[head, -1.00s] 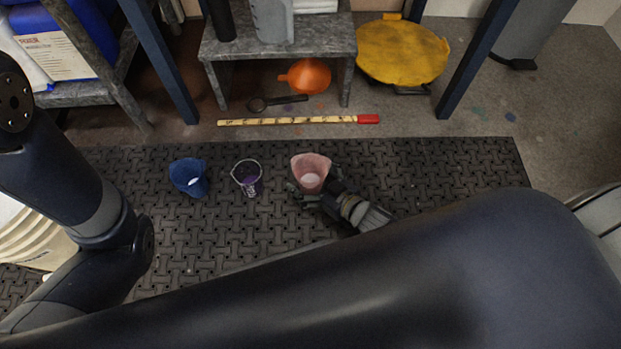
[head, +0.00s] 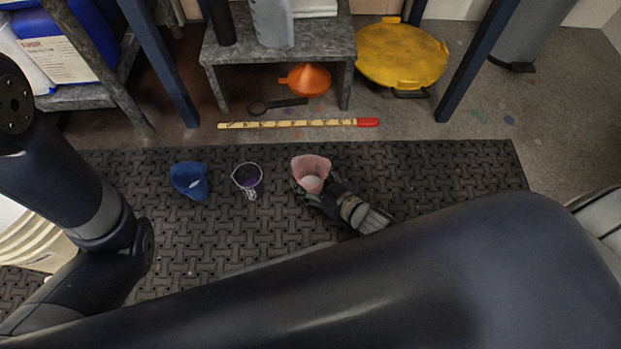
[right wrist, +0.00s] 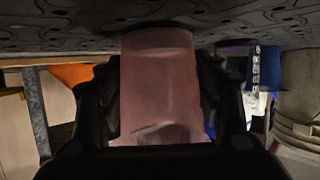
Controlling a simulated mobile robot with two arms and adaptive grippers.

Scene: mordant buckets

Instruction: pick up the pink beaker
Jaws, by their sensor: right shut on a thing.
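The pink beaker (head: 311,167) stands upright on the black mat at the right end of a row of three vessels. My right gripper (head: 314,188) is shut on it, with its fingers around the beaker's sides. In the right wrist view the pink beaker (right wrist: 160,85) fills the space between the two dark fingers (right wrist: 160,100). Whether its base touches the mat is hard to tell. My left arm shows at the left of the head view, but its gripper is out of view.
Beyond lie a yellow ruler with a red end (head: 298,123), an orange funnel (head: 308,78) and a yellow lid (head: 402,54). A pale bucket (head: 30,240) is at left.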

